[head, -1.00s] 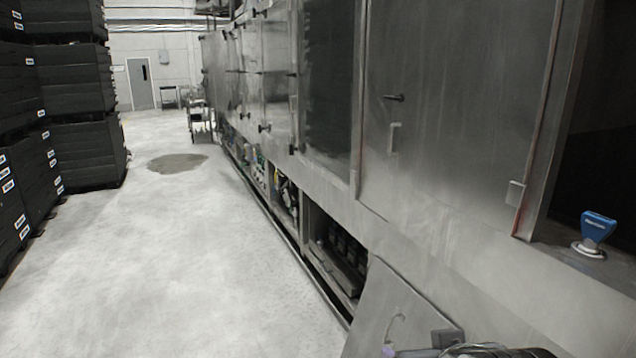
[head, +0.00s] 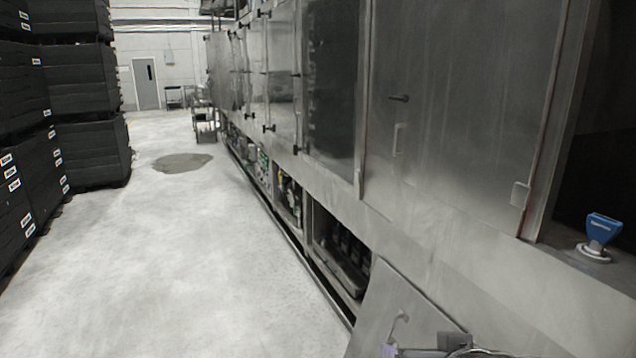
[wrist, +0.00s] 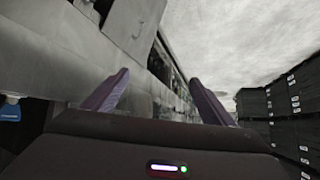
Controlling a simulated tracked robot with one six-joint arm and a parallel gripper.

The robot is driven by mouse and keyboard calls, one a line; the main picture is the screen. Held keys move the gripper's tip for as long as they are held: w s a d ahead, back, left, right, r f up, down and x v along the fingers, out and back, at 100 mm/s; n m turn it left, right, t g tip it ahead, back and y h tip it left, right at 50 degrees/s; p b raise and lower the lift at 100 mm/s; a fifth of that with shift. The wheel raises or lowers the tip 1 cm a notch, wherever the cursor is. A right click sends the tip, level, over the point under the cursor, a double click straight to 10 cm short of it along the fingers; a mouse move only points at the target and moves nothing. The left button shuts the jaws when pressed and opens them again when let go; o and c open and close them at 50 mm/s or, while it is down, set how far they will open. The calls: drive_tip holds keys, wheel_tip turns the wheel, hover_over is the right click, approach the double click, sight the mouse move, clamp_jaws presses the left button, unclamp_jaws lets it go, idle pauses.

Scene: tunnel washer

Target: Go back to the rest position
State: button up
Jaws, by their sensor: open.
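My gripper (wrist: 158,98) shows in the wrist view with its two purple fingers spread apart and nothing between them. In the head view only a small part of my arm and gripper shows at the bottom edge, in front of the washer's lower panel. The tunnel washer (head: 455,110) is a long grey metal machine along the right side, with closed doors and handles. A blue-handled knob (head: 603,229) stands on a round pale base on its ledge at the far right. Its blue part also shows at the left edge of the wrist view (wrist: 10,112).
Stacks of black crates (head: 82,95) stand along the left. The pale floor (head: 190,255) between them and the washer is clear, with a dark patch (head: 182,163) farther off. A leaning metal panel (head: 400,312) juts out at the bottom. A cart (head: 204,122) and grey door (head: 146,83) are far back.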

drive_tip(key=shift+w+a, duration=0.2)
idle(0.3)
drive_tip(key=s+f+g, duration=0.4)
drive_tip(key=s+f, duration=0.1)
drive_tip(key=s, duration=0.1)
drive_tip(key=shift+s+n, duration=0.4)
drive_tip(key=shift+d, duration=0.1)
drive_tip(key=shift+c, duration=0.3)
idle(0.3)
